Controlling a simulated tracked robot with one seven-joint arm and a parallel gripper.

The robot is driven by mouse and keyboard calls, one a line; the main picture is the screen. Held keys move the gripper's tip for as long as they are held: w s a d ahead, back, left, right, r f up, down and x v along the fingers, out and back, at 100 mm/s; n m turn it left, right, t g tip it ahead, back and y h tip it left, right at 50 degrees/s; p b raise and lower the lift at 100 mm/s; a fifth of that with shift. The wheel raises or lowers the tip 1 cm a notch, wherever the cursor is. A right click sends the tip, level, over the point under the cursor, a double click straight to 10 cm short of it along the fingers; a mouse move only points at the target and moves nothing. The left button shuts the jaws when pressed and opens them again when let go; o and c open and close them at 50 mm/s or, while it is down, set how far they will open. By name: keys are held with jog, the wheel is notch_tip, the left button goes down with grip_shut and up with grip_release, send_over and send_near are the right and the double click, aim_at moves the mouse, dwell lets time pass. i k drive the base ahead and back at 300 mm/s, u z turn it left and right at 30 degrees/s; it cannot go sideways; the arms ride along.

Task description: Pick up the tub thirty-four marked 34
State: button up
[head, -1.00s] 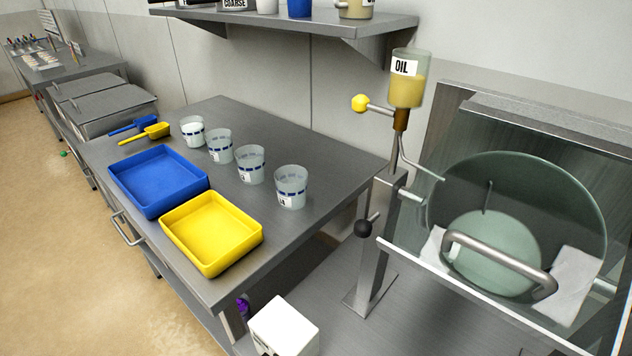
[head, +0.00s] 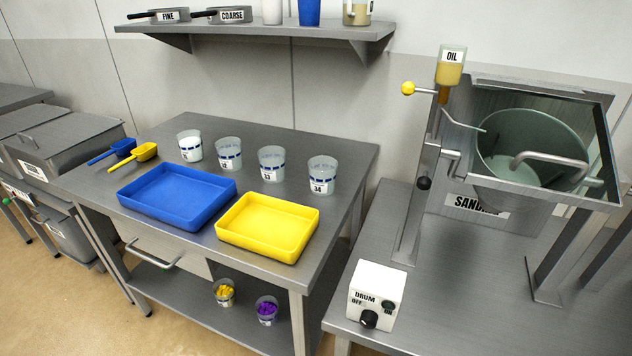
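The tub marked 34 (head: 322,176) is a clear, whitish cup with a blue band and a white label. It stands upright at the right end of a row of similar tubs on the steel table (head: 262,128). It is behind the yellow tray (head: 268,228) and near the table's right side. The tub to its left (head: 271,164) appears marked 33. My gripper is not in view.
A blue tray (head: 176,196) and two scoops (head: 134,152) lie left of the tubs. A shelf (head: 260,31) overhangs behind. To the right stand the oil dispenser (head: 450,68), the drum (head: 535,140) and the drum switch box (head: 376,295).

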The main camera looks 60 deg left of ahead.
aim_at(322, 169)
jog(key=u, duration=0.05)
jog(key=k, duration=1.4)
jog(key=u, duration=1.3)
jog(key=i, duration=1.55)
